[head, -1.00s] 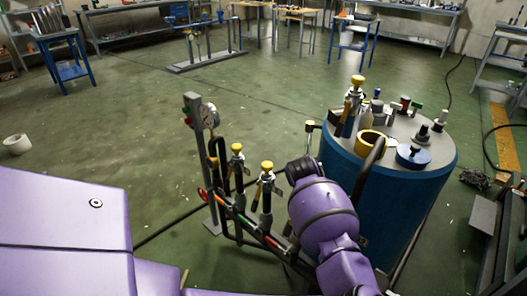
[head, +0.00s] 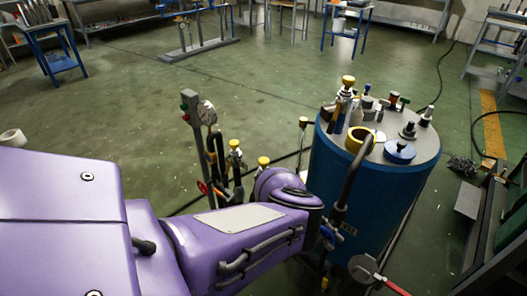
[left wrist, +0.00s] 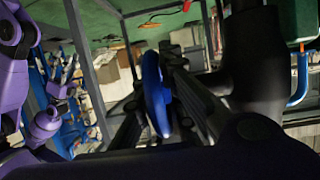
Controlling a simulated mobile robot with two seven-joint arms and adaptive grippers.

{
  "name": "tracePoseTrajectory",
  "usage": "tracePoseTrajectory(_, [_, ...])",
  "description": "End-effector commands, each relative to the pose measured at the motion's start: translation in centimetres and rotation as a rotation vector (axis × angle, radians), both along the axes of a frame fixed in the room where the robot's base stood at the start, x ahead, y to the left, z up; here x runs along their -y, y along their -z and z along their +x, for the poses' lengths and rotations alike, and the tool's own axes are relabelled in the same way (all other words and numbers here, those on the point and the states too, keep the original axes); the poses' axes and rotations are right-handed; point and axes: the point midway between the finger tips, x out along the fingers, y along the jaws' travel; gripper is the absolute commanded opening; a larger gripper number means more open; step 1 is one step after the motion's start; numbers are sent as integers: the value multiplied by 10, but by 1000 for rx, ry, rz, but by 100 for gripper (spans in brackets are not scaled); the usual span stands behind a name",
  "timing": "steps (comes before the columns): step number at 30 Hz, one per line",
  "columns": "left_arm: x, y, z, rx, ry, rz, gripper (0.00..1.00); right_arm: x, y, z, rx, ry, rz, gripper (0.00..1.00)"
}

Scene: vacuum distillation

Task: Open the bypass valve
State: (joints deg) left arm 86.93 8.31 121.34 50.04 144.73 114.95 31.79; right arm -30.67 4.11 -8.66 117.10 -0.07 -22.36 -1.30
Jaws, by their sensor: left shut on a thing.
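My left gripper (head: 329,232) is low at the left side of the blue tank (head: 370,195), past the end of my purple forearm, which partly hides it. In the left wrist view my left gripper (left wrist: 160,75) has its dark fingers shut on a rounded blue handle (left wrist: 154,95). Some blue also shows beside the tank in the head view. I cannot tell from its look whether this handle is the bypass valve's. Yellow-topped valves (head: 234,146) stand on the pipework left of the tank, the lower ones partly hidden by my arm. My right gripper is not seen.
A round gauge (head: 207,113) stands on a grey post behind my arm. A grey disc with a red lever (head: 396,288) sits low at the tank's front. Fittings and a yellow ring (head: 355,139) crowd the tank top.

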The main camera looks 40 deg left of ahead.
Motion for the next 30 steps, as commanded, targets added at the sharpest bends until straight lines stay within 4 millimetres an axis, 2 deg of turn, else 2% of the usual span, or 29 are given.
tracePoseTrajectory(15, [0,0,1,2,-3,-19,0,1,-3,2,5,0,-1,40])
tracePoseTrajectory(16, [0,0,1,2,-3,-19,12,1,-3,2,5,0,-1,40])
tracePoseTrajectory(20, [0,0,1,0,-3,-18,28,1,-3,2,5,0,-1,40])
tracePoseTrajectory(30, [-3,-1,0,-1,-2,-17,28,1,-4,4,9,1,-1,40])
